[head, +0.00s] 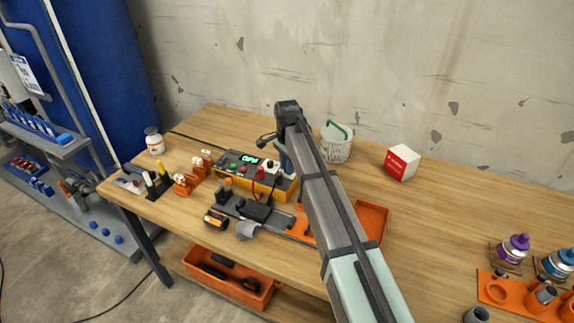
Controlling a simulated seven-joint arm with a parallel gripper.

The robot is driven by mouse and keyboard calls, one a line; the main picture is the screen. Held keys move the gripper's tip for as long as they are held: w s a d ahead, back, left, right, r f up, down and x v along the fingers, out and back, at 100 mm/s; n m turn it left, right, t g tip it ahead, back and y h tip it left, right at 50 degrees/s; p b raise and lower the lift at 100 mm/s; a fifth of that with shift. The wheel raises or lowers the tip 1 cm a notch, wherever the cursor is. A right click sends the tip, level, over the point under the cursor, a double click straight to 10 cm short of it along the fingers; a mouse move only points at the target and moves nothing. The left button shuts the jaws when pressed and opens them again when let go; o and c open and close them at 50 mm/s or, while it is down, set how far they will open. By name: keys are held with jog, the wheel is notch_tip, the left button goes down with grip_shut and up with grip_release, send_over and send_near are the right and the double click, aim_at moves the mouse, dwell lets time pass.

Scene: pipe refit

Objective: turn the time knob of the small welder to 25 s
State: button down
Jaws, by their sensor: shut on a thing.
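The small welder (230,167), a dark panel on a yellow-orange body, stands on the wooden bench in the head view. It has a lit green display (249,160), red and green controls, and a pale round part near its right end. My gripper (286,165) points down at the right end of the panel, largely hidden behind my arm. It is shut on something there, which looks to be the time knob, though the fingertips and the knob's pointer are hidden. The display text is too small to read surely.
A fixture (255,212) with dark clamps lies in front of the welder, beside an orange tray (372,222). A white basket (336,145) and a red-white box (402,162) stand behind and right. Orange holders (181,187) and a white jar (154,141) are left. Bench at right centre is clear.

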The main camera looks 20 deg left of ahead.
dwell(0.5)
jog(key=c, duration=0.9)
grip_release()
jog(key=shift+r, duration=0.15)
notch_tip(320, 180, up, 14)
jog(key=shift+f, duration=0.2)
